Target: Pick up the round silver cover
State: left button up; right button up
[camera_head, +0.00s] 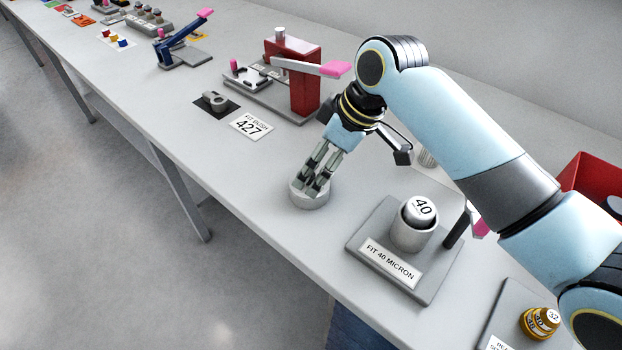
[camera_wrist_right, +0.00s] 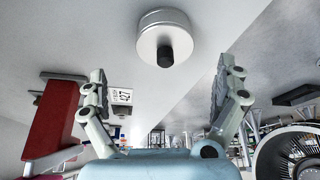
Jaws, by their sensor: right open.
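The round silver cover (camera_head: 308,202) sits on the grey bench near its front edge, left of the "FIT 40 MICRON" stand. In the right wrist view the cover (camera_wrist_right: 163,22) shows a dark knob (camera_wrist_right: 165,54) at its centre. My right gripper (camera_head: 319,182) points down over the cover, and its fingers hide part of the top. In the right wrist view the fingers (camera_wrist_right: 161,70) are spread wide, with the cover between and beyond them and nothing held. I cannot tell whether the fingertips touch it. My left gripper is not in view.
The "FIT 40 MICRON" stand (camera_head: 384,262) holds a silver canister (camera_head: 414,235) to the right. A red press (camera_head: 304,84) with a pink-tipped lever stands behind to the left. A "FIT BUSH 427" card (camera_head: 251,126) lies on the bench (camera_head: 268,185). The bench is clear left of the cover.

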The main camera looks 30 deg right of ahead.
aim_at(309, 184)
jog(key=shift+w+f, duration=0.1)
jog(key=shift+f, duration=0.25)
jog(key=x, duration=0.2)
jog(key=a+x, duration=0.1)
jog(key=x, duration=0.1)
jog(key=shift+f, duration=0.15)
jog(key=shift+w+f, duration=0.15)
jog(key=shift+f, duration=0.1)
jog(key=shift+a, duration=0.1)
jog(key=c, duration=0.6)
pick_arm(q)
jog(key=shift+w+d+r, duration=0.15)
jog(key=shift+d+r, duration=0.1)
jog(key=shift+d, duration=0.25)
pick_arm(e)
jog(key=c, duration=0.9)
jog(key=shift+o, duration=0.2)
jog(key=shift+r, duration=0.1)
